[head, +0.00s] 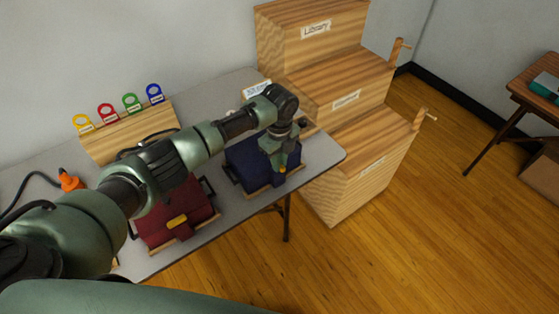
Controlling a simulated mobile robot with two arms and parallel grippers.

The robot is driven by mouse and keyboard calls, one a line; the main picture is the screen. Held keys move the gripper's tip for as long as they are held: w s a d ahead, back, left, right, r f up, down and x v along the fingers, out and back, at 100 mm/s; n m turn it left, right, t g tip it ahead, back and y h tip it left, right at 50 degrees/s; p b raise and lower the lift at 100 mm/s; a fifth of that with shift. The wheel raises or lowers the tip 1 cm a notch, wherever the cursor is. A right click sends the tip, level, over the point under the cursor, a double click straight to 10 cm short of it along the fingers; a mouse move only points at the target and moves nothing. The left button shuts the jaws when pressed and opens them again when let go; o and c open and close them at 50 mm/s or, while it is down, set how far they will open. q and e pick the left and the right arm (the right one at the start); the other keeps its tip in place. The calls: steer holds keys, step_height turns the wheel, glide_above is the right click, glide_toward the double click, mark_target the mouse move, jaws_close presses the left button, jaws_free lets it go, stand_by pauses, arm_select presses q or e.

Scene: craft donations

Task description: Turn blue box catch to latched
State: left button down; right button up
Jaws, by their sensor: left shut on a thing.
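The blue box (246,160) sits on the grey table near its right end, with its lid down. My left arm reaches over from the left, and my left gripper (279,167) points down at the front right part of this box. It is shut on the box's catch, as far as I can see. The catch is mostly hidden by the fingers, so I cannot tell its turn position. A small orange-yellow spot shows at the fingertips. My right gripper is not in view.
A dark red box (185,202) with a yellow catch (177,222) stands left of the blue box. A wooden rack (125,138) with several coloured tags is behind it. Stepped wooden bins (362,155) stand close on the right. Orange plug (70,180) lies at left.

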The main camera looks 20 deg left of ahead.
arm_select(q)
steer(key=shift+m, duration=0.9)
steer(key=c, duration=1.4)
jaws_free()
step_height(320, 180, up, 8)
steer(key=shift+f+b, duration=0.1)
steer(key=shift+b, duration=0.65)
